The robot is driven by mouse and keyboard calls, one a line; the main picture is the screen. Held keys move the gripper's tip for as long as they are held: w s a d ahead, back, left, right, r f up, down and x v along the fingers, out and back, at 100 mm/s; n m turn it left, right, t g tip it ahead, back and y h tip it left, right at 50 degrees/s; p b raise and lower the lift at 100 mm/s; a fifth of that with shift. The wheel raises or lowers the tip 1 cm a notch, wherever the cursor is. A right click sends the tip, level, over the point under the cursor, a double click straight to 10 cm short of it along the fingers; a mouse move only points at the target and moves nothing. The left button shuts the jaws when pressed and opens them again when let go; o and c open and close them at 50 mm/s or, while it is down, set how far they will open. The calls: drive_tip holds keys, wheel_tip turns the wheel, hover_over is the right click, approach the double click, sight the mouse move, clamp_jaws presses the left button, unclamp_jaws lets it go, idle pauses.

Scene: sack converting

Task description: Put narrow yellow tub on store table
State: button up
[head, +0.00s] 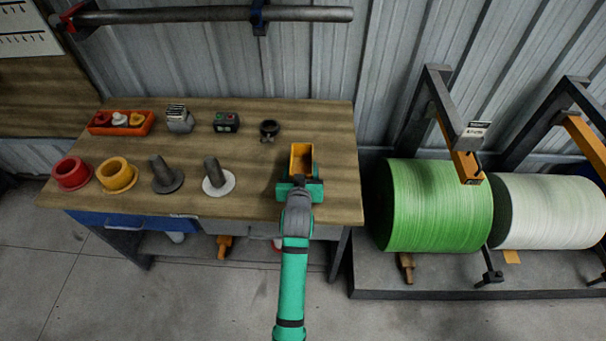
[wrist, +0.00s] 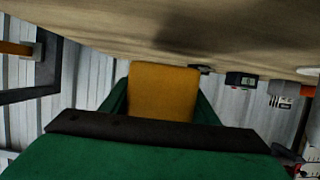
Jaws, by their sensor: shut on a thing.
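The narrow yellow tub (head: 301,158) is at the right part of the wooden table (head: 340,190), with its open top facing up in the head view. My gripper (head: 301,180) is at the near end of the tub, with its green fingers along the tub's sides. In the wrist view the tub (wrist: 163,92) sits between the two green fingers of my gripper (wrist: 160,100), and the gripper is shut on it. Whether the tub's base touches the table top I cannot tell.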

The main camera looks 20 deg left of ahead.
drive_tip(key=shift+w+d+f, duration=0.1)
drive_tip(key=shift+d+f, duration=0.05)
drive_tip(key=shift+f, duration=0.75)
drive_tip(key=shift+w+d+f, duration=0.1)
drive_tip(key=shift+d+f, duration=0.05)
drive_tip(key=shift+f, duration=0.7)
drive_tip(key=shift+f, duration=0.1)
drive_tip(key=o, duration=1.1)
drive_tip(key=shift+c, duration=0.2)
drive_tip(key=shift+a, duration=0.1)
